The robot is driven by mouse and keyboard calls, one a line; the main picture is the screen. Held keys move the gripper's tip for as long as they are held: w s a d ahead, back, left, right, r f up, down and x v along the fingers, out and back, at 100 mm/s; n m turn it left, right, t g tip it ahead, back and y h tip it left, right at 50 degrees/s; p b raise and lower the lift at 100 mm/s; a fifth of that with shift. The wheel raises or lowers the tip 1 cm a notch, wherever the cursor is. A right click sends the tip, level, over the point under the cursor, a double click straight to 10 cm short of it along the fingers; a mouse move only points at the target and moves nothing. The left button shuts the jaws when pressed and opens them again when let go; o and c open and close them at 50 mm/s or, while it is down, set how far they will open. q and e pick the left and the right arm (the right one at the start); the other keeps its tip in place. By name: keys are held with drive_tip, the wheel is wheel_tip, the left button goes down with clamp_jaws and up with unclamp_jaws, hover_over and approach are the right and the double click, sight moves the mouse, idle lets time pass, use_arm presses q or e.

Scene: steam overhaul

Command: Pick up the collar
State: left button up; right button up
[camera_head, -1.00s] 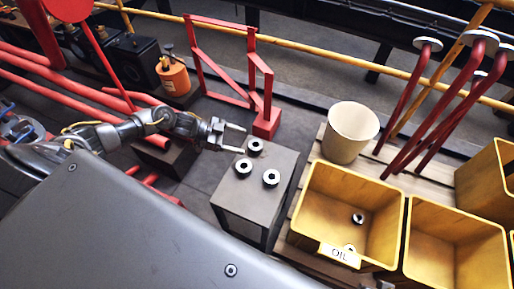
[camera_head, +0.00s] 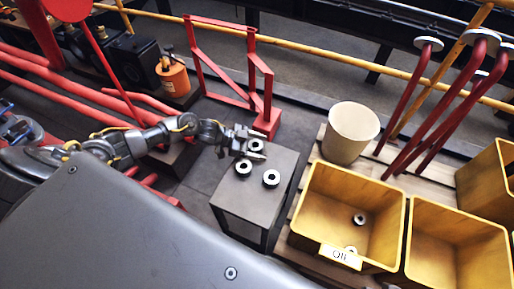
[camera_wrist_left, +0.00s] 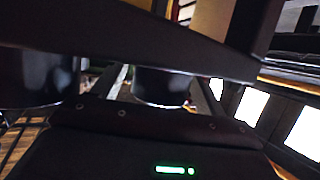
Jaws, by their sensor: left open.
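Contact cannot be told. My right gripper is out of view.
A cream bucket (camera_head: 350,133) stands behind. A red frame (camera_head: 266,122) rises close behind the block.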

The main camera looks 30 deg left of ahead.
sight(259, 141)
use_arm(q)
drive_tip(key=shift+r, duration=0.1)
drive_tip(key=c, duration=1.4)
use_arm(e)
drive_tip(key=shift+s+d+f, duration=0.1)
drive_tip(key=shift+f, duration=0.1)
